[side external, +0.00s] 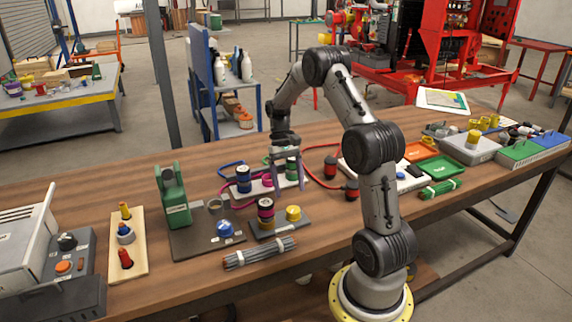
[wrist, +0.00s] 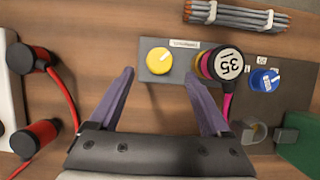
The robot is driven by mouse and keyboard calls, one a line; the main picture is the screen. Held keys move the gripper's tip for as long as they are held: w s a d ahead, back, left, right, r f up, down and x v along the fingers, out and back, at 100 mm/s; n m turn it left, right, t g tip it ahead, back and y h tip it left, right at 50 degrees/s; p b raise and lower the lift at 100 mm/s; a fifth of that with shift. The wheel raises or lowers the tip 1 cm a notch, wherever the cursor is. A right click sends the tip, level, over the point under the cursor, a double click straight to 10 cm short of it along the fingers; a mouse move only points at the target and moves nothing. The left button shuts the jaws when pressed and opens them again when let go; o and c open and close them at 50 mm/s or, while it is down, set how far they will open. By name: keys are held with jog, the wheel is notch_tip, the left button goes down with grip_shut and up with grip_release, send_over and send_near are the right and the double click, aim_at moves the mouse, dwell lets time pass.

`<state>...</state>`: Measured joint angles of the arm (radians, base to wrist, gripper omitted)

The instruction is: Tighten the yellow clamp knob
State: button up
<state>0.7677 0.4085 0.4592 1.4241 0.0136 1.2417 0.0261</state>
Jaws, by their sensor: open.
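The yellow clamp knob (side external: 293,213) is a short round knob on a dark grey plate (side external: 272,230) near the table's front edge. In the wrist view the yellow knob (wrist: 159,61) shows from above, with a pale pointer line towards its upper right. A small label (wrist: 185,44) lies beside it. My gripper (side external: 288,187) is open and empty above the plate, its fingers pointing down. In the wrist view the knob appears ahead of and between the purple-grey fingertips (wrist: 160,75), with nothing touching it.
A blue knob (side external: 225,229) and green clamp body (side external: 173,197) are to the left. Grey rods (side external: 260,252) lie in front. Red-and-black connectors (side external: 351,190) with red cables are to the right.

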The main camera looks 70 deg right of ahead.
jog(key=v, duration=0.7)
jog(key=shift+r, duration=0.2)
jog(key=shift+w, duration=0.15)
jog(key=a+r+n+t+h, duration=0.3)
jog(key=a+r+n, duration=0.2)
jog(key=a+r, duration=1.2)
jog(key=s+a+n+t, duration=0.3)
jog(key=s+a+t, duration=0.1)
jog(key=s+a, duration=0.6)
jog(key=s+a+f+n+t, duration=0.1)
jog(key=s+f, duration=0.2)
jog(key=f, duration=0.3)
jog(key=shift+s+a+t, duration=0.25)
jog(key=shift+s+t, duration=0.05)
jog(key=shift+s, duration=0.1)
jog(key=shift+f, duration=0.1)
